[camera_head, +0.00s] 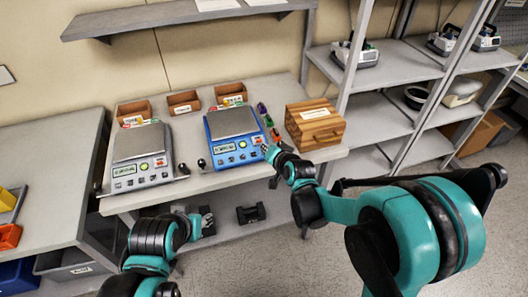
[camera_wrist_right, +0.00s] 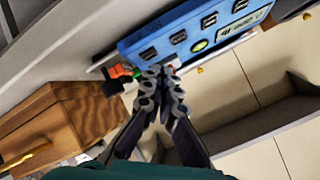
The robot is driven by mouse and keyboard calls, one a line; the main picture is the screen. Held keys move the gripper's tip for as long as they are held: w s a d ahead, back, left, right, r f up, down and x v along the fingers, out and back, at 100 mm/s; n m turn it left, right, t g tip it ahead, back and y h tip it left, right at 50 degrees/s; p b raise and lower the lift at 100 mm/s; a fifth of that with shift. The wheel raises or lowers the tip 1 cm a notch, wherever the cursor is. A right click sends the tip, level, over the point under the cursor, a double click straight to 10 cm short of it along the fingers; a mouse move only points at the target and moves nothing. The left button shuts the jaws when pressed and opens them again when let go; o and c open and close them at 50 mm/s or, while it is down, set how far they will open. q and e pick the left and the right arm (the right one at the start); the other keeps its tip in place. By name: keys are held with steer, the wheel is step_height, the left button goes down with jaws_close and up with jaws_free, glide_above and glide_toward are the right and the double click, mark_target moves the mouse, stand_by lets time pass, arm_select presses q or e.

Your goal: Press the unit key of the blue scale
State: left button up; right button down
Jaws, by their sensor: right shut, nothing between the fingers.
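The blue scale (camera_head: 235,152) stands on the table with a grey weighing plate on top. Its front panel has a display, a round green-yellow button and several small keys. The right wrist view shows this blue panel (camera_wrist_right: 190,35) with a row of dark keys; I cannot read which is the unit key. My right gripper (camera_head: 268,151) is at the scale's right front corner. In the right wrist view its fingertips (camera_wrist_right: 163,78) are together and empty, close to the panel edge; contact cannot be told.
A grey-white scale (camera_head: 140,160) stands left of the blue one. A wooden box (camera_head: 314,124) is close to the right of my right gripper. Small brown bins (camera_head: 183,102) line the back. Small coloured items (camera_head: 266,118) lie between blue scale and box.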

steer(key=shift+f, duration=0.1)
stand_by(0.4)
steer(key=shift+w+f+b, duration=0.1)
steer(key=shift+f+b, duration=0.2)
steer(key=shift+b, duration=0.1)
steer(key=shift+w+f+b, duration=0.1)
steer(key=shift+f+b, duration=0.25)
stand_by(0.4)
steer(key=shift+r, duration=0.1)
steer(key=shift+s+r+p, duration=0.2)
steer(key=shift+r+p, duration=0.4)
steer(key=shift+r, duration=0.05)
steer(key=r+p, duration=0.2)
steer(key=r, duration=0.1)
steer(key=s+r+p, duration=0.1)
steer(key=r, duration=0.1)
steer(key=shift+s+d+p, duration=0.1)
steer(key=shift+d+p, duration=0.15)
steer(key=shift+p, duration=0.15)
steer(key=shift+f, duration=0.1)
